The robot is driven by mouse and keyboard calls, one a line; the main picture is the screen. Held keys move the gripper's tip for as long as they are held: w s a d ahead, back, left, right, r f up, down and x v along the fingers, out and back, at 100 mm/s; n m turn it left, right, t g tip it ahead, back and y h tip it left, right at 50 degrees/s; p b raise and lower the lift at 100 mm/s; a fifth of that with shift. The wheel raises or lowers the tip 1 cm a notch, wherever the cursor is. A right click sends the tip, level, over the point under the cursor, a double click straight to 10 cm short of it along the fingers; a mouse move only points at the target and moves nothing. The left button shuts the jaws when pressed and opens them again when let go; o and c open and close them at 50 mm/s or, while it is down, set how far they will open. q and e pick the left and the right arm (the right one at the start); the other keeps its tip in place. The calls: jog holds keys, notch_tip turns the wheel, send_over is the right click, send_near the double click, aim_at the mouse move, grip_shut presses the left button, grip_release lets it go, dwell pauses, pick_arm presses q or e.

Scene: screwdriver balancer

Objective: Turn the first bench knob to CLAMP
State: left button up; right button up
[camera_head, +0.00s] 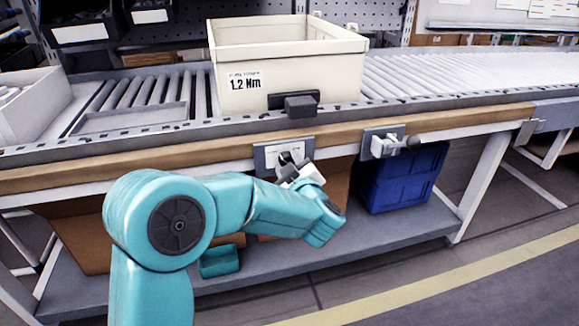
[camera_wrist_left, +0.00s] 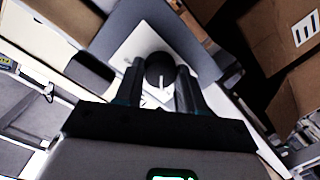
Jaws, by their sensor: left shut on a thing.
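The first bench knob (camera_wrist_left: 160,72) is a dark round knob with a white pointer line, on a pale plate in the left wrist view. In the head view its plate (camera_head: 270,157) is on the bench's front edge, left of a second plate. My left gripper (camera_head: 287,160) reaches the knob from the front; it also shows in the left wrist view (camera_wrist_left: 158,88), with its two fingers on either side of the knob, shut on it. The CLAMP marking cannot be read. My right gripper is in neither view.
A cream bin (camera_head: 300,90) labelled 1.2 Nm stands on the roller conveyor (camera_head: 450,72). A second plate with a grey handle (camera_head: 392,143) is farther right on the bench edge. A blue crate (camera_head: 402,178) and cardboard boxes are under the bench.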

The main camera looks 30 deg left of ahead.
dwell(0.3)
pick_arm(q)
jog(key=o, duration=1)
jog(key=shift+o, duration=0.2)
jog(key=shift+d, duration=0.1)
jog(key=p+v, duration=0.4)
jog(key=v, duration=1.2)
jog(key=shift+f, duration=0.1)
